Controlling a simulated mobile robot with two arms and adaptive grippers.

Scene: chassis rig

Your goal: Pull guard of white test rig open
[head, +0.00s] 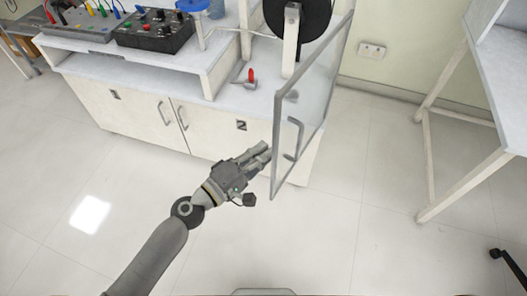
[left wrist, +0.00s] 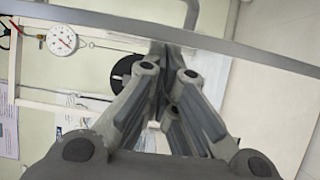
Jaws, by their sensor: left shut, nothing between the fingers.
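The guard (head: 309,88) of the white test rig is a clear panel in a grey frame. In the head view it stands at an angle, swung out past the bench's front edge, with a grey handle (head: 294,138) on its face. My left gripper (head: 267,151) is shut and empty, with its fingertips close to the near frame bar, left of the handle. I cannot tell whether they touch. In the left wrist view the shut fingers (left wrist: 165,65) point toward a grey frame bar (left wrist: 110,22) crossing the top. My right gripper is not in view.
The white bench (head: 130,110) carries a black wheel (head: 298,15) on a post, a red-tipped part (head: 251,76) and a black control box (head: 152,33). A white table (head: 500,90) stands at the right. The floor between is clear. The wrist view shows a dial gauge (left wrist: 61,40).

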